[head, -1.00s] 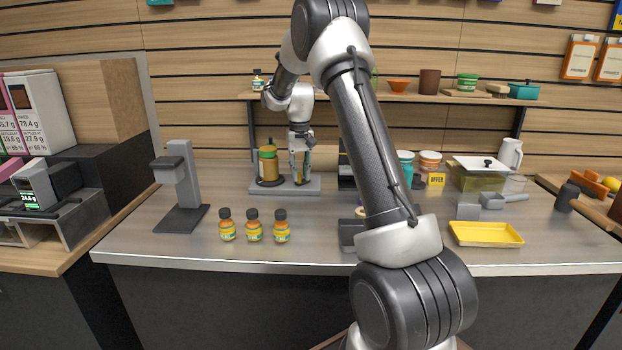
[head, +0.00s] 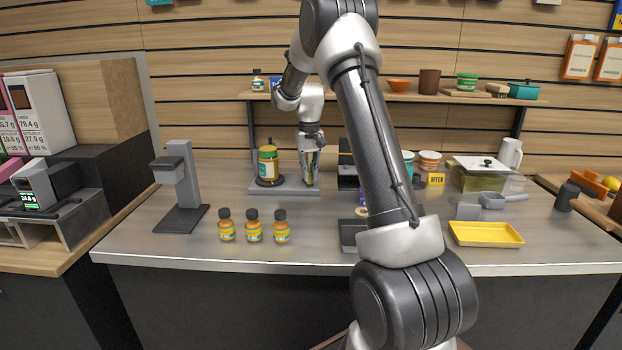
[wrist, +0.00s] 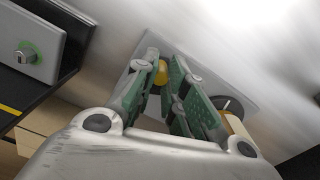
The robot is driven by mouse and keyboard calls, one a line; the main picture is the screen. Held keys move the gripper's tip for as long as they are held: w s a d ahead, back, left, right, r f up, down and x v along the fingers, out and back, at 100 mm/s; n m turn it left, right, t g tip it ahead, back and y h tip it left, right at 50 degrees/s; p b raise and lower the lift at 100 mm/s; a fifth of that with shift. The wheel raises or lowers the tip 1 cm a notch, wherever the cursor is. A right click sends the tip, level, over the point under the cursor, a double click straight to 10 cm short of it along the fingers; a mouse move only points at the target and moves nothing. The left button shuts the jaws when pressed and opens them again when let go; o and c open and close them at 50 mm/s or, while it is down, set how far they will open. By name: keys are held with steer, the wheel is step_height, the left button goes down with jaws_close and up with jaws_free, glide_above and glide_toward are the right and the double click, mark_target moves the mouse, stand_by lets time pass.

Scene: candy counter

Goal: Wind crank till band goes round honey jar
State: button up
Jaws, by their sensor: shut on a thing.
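The honey jar (head: 268,164), amber with a green lid, stands upright on a dark disc at the left end of a grey base plate (head: 284,191). A green and pale band shows on its front; its far side is hidden. My gripper (head: 309,180) points down over the right end of the plate, beside the jar. In the wrist view its green-padded fingers (wrist: 166,78) are shut around the yellow crank knob (wrist: 161,72). The jar shows partly at the right of that view (wrist: 236,128). The crank arm is hidden.
Several amber bottles (head: 253,229) stand near the counter's front edge. A grey stand (head: 183,190) is at the left. A yellow tray (head: 485,234) lies at the right, and a shelf (head: 400,97) runs behind. Bare counter lies between the bottles and the plate.

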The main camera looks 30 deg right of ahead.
steer(key=shift+w, duration=0.15)
steer(key=shift+d, duration=0.75)
steer(key=shift+a, duration=0.1)
steer(key=shift+o, duration=0.2)
steer(key=shift+w+d, duration=0.3)
steer(key=shift+d, duration=0.35)
steer(key=shift+w+d, duration=0.4)
steer(key=shift+d, duration=0.05)
